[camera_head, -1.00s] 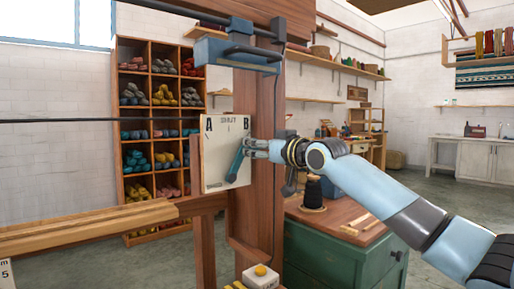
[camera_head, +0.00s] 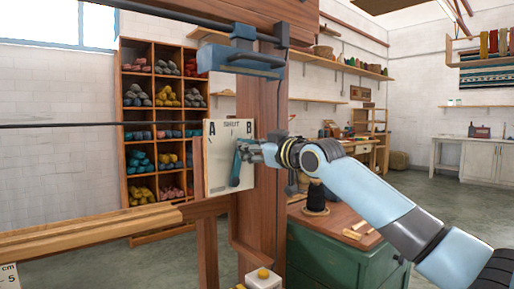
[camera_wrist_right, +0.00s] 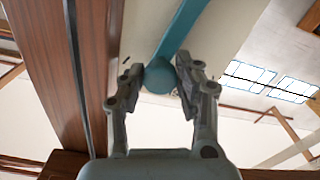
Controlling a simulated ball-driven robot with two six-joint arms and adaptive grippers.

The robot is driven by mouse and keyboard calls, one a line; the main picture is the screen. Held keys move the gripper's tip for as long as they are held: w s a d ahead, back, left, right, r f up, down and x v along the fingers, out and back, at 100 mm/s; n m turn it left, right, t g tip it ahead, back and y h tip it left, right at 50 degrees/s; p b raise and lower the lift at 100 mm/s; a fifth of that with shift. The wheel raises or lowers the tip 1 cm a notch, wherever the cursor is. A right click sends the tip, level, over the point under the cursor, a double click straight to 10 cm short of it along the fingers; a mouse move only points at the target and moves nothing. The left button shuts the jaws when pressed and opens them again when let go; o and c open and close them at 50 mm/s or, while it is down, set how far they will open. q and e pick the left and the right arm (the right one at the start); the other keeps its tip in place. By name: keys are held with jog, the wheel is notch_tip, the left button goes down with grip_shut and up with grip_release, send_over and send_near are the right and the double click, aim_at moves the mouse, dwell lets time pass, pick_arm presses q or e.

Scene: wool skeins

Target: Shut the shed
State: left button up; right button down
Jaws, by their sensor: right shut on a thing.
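The cream panel (camera_head: 216,172) on the wooden post carries the marks A, SHUT and B along its top. My right gripper (camera_head: 243,150) is shut on the lever's upper end. In the right wrist view, its two fingers (camera_wrist_right: 159,80) hold the round knob of the lever (camera_wrist_right: 178,32) between their tips. My left gripper is in neither view.
The wooden post (camera_head: 262,120) stands directly beside the panel. A horizontal wooden beam (camera_head: 90,232) runs to the left. A green cabinet (camera_head: 330,262) with a dark spool (camera_head: 316,197) stands below my right arm. A yellow-buttoned box (camera_head: 263,277) sits at the bottom.

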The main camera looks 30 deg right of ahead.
jog(key=shift+a+r+n, duration=0.15)
jog(key=shift+a+n, duration=0.95)
jog(key=shift+n, duration=0.1)
jog(key=c, duration=0.9)
grip_release()
jog(key=shift+s, duration=0.15)
jog(key=shift+s+d, duration=0.15)
jog(key=shift+s, duration=1.8)
jog(key=shift+s+d, duration=0.15)
jog(key=shift+s, duration=1.85)
jog(key=shift+s+d, duration=0.15)
jog(key=shift+s, duration=1.8)
